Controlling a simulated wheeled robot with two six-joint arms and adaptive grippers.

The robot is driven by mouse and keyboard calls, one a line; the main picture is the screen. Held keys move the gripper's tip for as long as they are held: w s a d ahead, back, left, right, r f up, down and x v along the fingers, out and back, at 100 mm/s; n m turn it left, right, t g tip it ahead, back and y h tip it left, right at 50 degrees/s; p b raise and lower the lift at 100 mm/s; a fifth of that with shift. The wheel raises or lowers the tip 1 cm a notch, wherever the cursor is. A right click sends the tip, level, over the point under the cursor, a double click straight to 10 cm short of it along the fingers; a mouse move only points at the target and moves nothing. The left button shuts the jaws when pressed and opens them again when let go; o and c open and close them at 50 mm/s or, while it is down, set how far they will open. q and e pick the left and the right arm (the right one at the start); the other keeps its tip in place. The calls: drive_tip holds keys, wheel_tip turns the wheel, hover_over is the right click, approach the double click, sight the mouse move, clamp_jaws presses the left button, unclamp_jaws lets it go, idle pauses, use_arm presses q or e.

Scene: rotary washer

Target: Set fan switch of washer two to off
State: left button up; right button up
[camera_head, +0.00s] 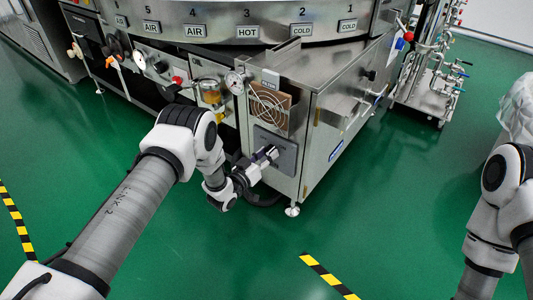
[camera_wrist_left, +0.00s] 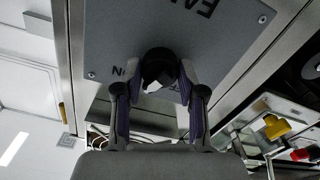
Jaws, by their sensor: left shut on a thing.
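The fan switch is a round black knob (camera_wrist_left: 158,65) on a grey plate (camera_wrist_left: 112,38) with "FAN" lettering, which appears upside down in the left wrist view. In the head view the grey plate (camera_head: 287,158) is low on the front of the steel washer cabinet, below the fan grille (camera_head: 268,108). My left gripper (camera_head: 268,156) reaches the plate. In the left wrist view its two fingers (camera_wrist_left: 158,88) are shut on the knob, one on each side. "ON" lettering shows beside the knob, partly hidden by a finger. My right gripper is outside the view.
The steel cabinet (camera_head: 335,110) has a handle and a gauge (camera_head: 235,83) near it. Numbered HOT, AIR and COLD labels run along the rim above. Piping on a frame (camera_head: 430,70) stands at the right.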

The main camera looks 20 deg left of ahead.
use_arm(q)
drive_tip(key=n, duration=0.3)
drive_tip(key=shift+r+n+p, duration=0.1)
drive_tip(key=shift+n+p, duration=0.2)
drive_tip(key=shift+p, duration=0.1)
drive_tip(key=n, duration=0.3)
drive_tip(key=shift+n+p, duration=0.3)
drive_tip(key=n, duration=0.3)
drive_tip(key=shift+n, duration=0.3)
drive_tip(key=shift+n+p, duration=0.3)
drive_tip(key=shift+n, duration=1.3)
drive_tip(key=o, duration=1.1)
drive_tip(key=shift+o, duration=0.2)
